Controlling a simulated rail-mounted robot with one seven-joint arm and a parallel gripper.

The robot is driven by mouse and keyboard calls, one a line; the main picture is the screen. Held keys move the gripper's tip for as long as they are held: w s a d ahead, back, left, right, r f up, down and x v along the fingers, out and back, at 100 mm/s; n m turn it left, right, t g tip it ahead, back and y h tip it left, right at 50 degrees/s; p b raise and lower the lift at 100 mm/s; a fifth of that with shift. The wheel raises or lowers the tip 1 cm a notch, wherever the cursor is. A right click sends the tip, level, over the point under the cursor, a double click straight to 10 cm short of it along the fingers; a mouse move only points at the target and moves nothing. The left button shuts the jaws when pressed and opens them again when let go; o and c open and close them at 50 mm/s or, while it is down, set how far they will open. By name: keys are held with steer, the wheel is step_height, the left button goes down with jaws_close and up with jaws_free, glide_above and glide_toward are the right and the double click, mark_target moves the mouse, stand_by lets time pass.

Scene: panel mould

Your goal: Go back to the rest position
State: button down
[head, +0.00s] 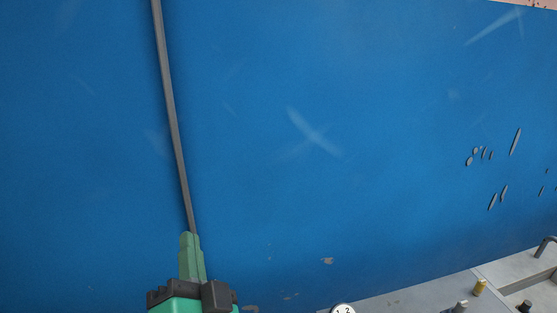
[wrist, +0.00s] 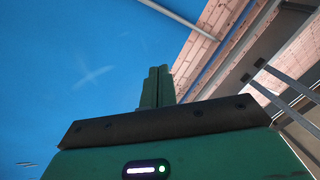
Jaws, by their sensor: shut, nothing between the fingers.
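My gripper (head: 190,240) is at the lower left of the head view, its two green fingers shut together and pointing up the picture. Nothing shows between them. In the wrist view my gripper (wrist: 157,72) has its fingers together in front of the blue surface, with its dark and green body below. A long grey bar (head: 172,120) runs from the top of the head view down to the fingertips in the picture. I cannot tell whether the fingers touch it.
A large blue panel (head: 350,90) fills most of the head view, with scuffs and chipped patches. Grey metal fittings (head: 430,293) with a yellow peg (head: 480,287) and a handle lie at the lower right. Pinkish brickwork (wrist: 210,45) and bars show at the right of the wrist view.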

steer(key=s+d+r+n+t+h, duration=0.4)
steer(key=s+d+r+n+h, duration=0.25)
steer(key=s+d+r, duration=0.6)
step_height(320, 180, up, 20)
steer(key=d+f+p, duration=0.1)
steer(key=d+p, duration=0.1)
steer(key=p, duration=1.4)
step_height(320, 180, down, 36)
steer(key=h+b, duration=0.1)
steer(key=b, duration=3.5)
steer(key=shift+w+t, duration=0.3)
